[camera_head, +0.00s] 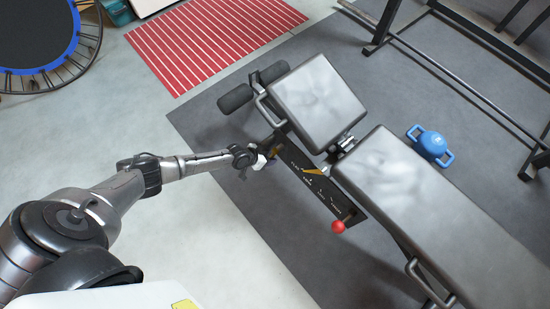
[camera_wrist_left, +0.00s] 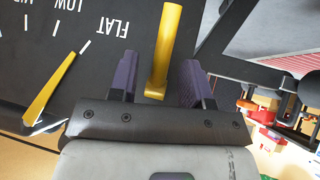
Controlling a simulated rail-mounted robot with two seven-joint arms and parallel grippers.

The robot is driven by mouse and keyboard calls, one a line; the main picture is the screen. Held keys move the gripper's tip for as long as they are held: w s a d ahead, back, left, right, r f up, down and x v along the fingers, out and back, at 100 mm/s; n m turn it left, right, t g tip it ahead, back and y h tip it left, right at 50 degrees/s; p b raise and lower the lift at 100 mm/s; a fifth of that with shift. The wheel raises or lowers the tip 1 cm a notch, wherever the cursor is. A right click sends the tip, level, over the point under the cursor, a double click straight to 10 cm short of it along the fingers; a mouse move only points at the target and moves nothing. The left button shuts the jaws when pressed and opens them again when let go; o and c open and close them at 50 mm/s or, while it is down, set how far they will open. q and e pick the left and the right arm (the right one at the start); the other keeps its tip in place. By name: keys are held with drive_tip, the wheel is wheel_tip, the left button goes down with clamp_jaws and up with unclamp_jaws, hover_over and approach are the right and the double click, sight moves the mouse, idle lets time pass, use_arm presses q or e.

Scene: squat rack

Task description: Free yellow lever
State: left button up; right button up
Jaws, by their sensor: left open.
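The yellow lever (camera_wrist_left: 168,45) stands out from the black dial plate (camera_wrist_left: 95,35) of the weight bench. In the head view the lever (camera_head: 275,153) is small, at the upper left end of the plate (camera_head: 318,183). My left gripper (camera_head: 262,161) is right beside it. In the left wrist view my left gripper (camera_wrist_left: 158,78) is open, with its purple fingers on either side of the lever; a gap shows on both sides. My right gripper is not in view.
The bench has a grey seat pad (camera_head: 318,100), a longer back pad (camera_head: 425,195) and foam rollers (camera_head: 236,98). A red ball knob (camera_head: 338,227) sits at the plate's lower end. The floor left of the bench is clear.

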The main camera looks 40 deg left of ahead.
use_arm(q)
drive_tip(key=b+x, duration=0.1)
drive_tip(key=x, duration=0.2)
drive_tip(key=shift+f+b, duration=0.15)
drive_tip(key=shift+b, duration=0.25)
drive_tip(key=shift+w+d+f, duration=0.15)
drive_tip(key=shift+w+f, duration=0.1)
drive_tip(key=shift+w, duration=0.15)
drive_tip(key=shift+c, duration=0.2)
drive_tip(key=c, duration=0.6)
clamp_jaws()
